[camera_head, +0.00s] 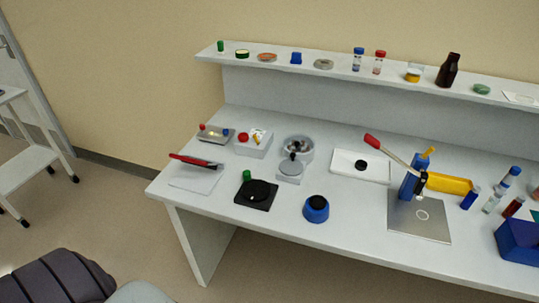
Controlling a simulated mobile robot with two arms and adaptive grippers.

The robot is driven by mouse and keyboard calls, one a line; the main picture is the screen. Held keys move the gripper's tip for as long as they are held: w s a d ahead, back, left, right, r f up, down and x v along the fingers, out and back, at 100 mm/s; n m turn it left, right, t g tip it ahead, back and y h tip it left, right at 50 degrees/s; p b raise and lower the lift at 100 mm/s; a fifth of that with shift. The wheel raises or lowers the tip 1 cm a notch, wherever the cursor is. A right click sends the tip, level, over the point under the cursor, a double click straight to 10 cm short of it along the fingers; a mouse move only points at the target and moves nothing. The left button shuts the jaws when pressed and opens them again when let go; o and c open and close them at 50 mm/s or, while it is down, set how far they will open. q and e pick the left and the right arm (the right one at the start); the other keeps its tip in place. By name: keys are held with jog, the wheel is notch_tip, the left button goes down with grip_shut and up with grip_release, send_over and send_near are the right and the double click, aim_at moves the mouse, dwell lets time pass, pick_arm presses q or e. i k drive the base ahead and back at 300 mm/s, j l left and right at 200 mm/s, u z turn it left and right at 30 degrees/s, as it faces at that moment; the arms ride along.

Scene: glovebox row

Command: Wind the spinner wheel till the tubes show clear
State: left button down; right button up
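A round grey device with an open bowl (298,147) stands on the bench left of centre. A black knob or crank and a grey round-topped block (290,170) sit at its front; this looks like the spinner, but I cannot be sure. Tubes inside the bowl are too small to make out. Capped tubes stand on the shelf, one blue-capped (357,60) and one red-capped (379,62). Neither of my grippers is in view.
A blue round pot (316,208) stands at the bench's front. A red-handled lever press (411,180), a white tray (349,165) and several vials fill the right side. A red-handled tool (195,160) lies at left. The shelf (280,57) overhangs the back.

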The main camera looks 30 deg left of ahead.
aim_at(291, 167)
jog(key=u, duration=0.85)
